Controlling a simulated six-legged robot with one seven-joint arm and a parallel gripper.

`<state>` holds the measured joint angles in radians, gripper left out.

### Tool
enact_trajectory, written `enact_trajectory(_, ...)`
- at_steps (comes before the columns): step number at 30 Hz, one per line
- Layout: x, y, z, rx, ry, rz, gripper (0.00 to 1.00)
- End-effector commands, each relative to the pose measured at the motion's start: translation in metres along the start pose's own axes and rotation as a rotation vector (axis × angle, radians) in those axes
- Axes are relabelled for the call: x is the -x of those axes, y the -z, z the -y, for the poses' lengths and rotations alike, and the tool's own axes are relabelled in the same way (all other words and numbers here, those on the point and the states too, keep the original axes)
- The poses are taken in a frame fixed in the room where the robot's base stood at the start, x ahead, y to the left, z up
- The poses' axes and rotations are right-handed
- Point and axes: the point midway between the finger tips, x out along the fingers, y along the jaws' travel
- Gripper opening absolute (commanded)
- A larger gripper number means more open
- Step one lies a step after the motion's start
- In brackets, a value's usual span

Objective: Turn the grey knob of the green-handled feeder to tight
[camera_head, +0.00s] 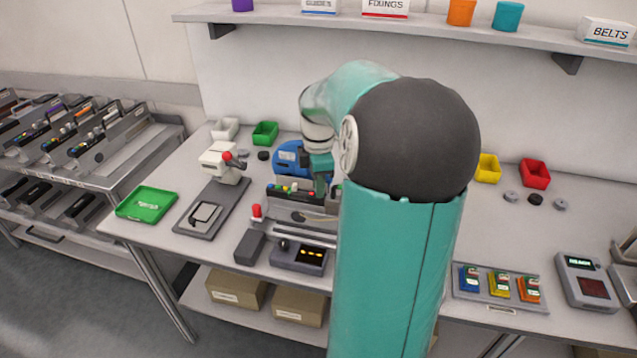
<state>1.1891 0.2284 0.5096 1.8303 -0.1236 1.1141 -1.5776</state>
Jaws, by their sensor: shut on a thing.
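A feeder (300,212) sits on the bench in the middle, in a fixture. A row of small coloured parts runs along its top, and a blue round reel (288,158) is behind it. My gripper (320,187) is down at the feeder's right part, shut on what appears to be its grey knob. The knob is hidden by my gripper and arm, so its setting cannot be read. The feeder's green handle cannot be made out clearly. My large teal arm covers the right side of the feeder.
A white press (222,163) and green tray (146,204) are left. A rack with coloured items (499,288) is right. A shelf (420,28) spans above.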

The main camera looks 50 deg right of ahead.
Motion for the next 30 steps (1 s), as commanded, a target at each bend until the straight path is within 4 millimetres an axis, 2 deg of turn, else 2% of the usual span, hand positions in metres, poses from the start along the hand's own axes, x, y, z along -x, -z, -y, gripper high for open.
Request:
enact_trajectory(11,0.0003,0.0008,-0.0002,-0.111,0.000,-0.001,0.00)
enact_trajectory(30,0.0007,0.0013,-0.0008,-0.674,-0.001,0.000,0.00)
